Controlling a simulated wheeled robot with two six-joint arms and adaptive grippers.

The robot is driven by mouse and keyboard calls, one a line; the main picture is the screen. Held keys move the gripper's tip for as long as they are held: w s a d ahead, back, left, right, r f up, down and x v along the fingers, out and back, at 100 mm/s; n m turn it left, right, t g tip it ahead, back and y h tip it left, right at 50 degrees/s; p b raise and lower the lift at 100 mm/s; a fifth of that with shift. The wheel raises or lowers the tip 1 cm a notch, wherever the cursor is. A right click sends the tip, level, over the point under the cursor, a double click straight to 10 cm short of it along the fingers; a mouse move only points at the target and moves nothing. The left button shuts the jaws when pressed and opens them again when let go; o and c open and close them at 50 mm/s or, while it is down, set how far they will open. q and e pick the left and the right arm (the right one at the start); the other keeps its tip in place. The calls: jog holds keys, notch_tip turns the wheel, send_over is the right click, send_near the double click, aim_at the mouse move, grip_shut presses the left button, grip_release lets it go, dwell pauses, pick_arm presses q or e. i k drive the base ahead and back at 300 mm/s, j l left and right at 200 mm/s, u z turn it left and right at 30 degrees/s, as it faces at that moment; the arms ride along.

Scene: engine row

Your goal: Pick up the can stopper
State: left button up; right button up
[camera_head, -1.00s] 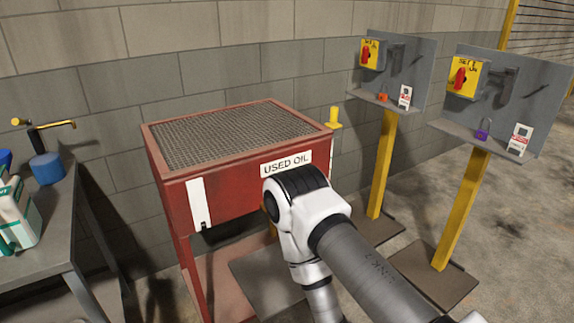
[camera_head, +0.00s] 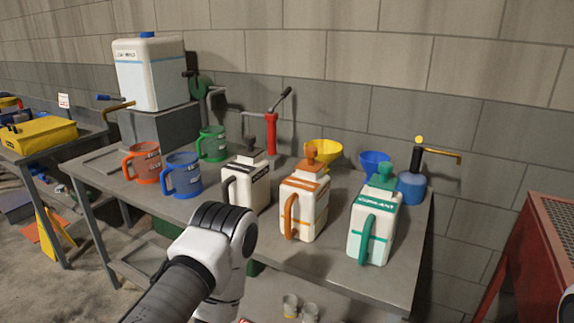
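Three white cans stand on the grey workbench (camera_head: 330,262). The left can (camera_head: 250,190) has a dark handle and a dark stopper-like top (camera_head: 252,147). The middle can (camera_head: 310,212) has an orange handle and an orange top (camera_head: 311,156). The right can (camera_head: 373,228) has a green handle and a green top (camera_head: 383,174). All three tops sit on their cans. I cannot tell which one is the task's stopper. My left arm's links show in front of the bench, but its gripper is not in view. My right gripper is not in view.
Orange (camera_head: 142,163), blue (camera_head: 182,175) and green (camera_head: 212,144) jugs stand left of the cans. Yellow (camera_head: 323,156) and blue (camera_head: 374,163) funnels, a red hand pump (camera_head: 272,132) and a blue oiler (camera_head: 411,187) stand behind. A red bin (camera_head: 530,250) is at right.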

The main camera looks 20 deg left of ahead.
aim_at(249, 151)
jog(key=i+j+u, duration=0.25)
jog(key=i+j, duration=0.5)
jog(key=i, duration=0.05)
